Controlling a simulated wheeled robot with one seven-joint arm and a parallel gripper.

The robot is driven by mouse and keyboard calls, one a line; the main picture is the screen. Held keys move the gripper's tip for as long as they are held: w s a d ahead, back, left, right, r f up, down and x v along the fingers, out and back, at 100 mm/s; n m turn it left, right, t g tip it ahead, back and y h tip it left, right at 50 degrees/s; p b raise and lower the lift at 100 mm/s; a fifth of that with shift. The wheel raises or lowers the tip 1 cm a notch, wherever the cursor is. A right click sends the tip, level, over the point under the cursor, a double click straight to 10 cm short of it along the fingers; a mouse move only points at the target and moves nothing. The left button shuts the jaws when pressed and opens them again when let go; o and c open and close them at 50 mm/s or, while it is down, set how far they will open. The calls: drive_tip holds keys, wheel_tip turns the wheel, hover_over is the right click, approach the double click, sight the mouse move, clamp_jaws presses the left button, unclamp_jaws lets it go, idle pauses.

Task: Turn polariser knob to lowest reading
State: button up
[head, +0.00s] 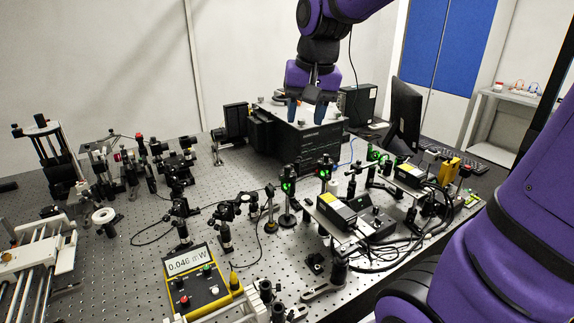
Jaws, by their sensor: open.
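A yellow power meter (208,287) lies on the front of the bench, and its display (187,262) appears to read 0.046 mW. Several small optic mounts on posts stand across the middle of the bench. Two of them, a left mount (288,187) and a right mount (325,173), show green light. I cannot tell which part is the polariser knob. My gripper (307,108) points down with its fingers apart and empty. It appears in front of or above the black box at the back, well behind the meter in the picture.
A large black box (298,140) stands at the back of the perforated bench (135,235). A black and yellow laser unit (340,210) and cables crowd the right. A monitor (402,115) stands at the back right. A white rail frame (38,255) fills the front left.

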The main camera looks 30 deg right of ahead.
sight(287, 166)
drive_tip(key=w+d+f+m+g, duration=0.1)
drive_tip(key=w+d+f+m, duration=0.15)
drive_tip(key=w+f, duration=0.35)
drive_tip(key=w+d+f+m+g, duration=0.2)
drive_tip(key=w+f+m, duration=0.1)
drive_tip(key=w, duration=0.5)
drive_tip(key=f, duration=1.1)
drive_tip(key=shift+w+d, duration=0.1)
drive_tip(key=shift+w, duration=0.1)
drive_tip(key=shift+c, duration=0.3)
clamp_jaws()
